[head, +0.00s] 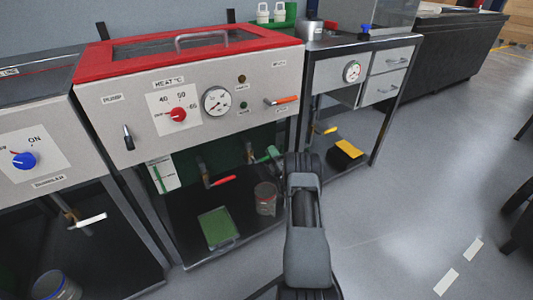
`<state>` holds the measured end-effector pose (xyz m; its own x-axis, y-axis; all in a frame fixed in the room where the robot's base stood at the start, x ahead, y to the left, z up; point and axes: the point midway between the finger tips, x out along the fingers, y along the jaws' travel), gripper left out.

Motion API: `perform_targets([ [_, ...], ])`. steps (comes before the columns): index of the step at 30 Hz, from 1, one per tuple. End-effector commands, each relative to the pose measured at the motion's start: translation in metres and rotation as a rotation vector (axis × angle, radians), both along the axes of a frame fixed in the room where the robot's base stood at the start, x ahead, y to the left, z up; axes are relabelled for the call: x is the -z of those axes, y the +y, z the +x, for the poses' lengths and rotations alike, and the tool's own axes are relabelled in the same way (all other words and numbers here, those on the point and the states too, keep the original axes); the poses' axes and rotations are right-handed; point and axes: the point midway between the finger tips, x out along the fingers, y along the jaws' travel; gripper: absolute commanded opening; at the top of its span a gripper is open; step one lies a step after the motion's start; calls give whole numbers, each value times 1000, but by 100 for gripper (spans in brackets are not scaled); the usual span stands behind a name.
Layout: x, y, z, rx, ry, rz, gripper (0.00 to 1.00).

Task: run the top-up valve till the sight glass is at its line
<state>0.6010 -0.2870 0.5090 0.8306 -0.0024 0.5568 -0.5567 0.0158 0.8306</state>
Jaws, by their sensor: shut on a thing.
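My gripper (280,160) is at the end of my arm under the red-topped machine, at the green valve lever (268,155). It appears shut on this lever; my own wrist hides most of the fingers. The lever sits on a short pipe below the front panel. A white plate with a narrow green upright strip (158,178), which looks like the sight glass, is to the left under the panel. Its line and level are too small to read.
A red lever (222,180) on another pipe is left of my gripper. A tin (265,198) and a green tray (217,228) stand on the shelf below. A yellow lever (326,131) and yellow-topped block (350,148) are to the right. Floor at right is clear.

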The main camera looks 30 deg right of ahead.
Motion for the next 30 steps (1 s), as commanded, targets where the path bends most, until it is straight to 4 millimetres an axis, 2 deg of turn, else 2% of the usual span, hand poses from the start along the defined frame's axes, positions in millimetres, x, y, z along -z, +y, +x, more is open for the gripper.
perform_targets([
  [9,2,-1,-1,2,4,8,0],
  [10,2,-1,-1,2,4,8,21],
  [17,1,1,0,-2,3,5,43],
  [25,2,2,0,-3,2,3,44],
  [30,13,1,-6,-1,4,3,44],
])
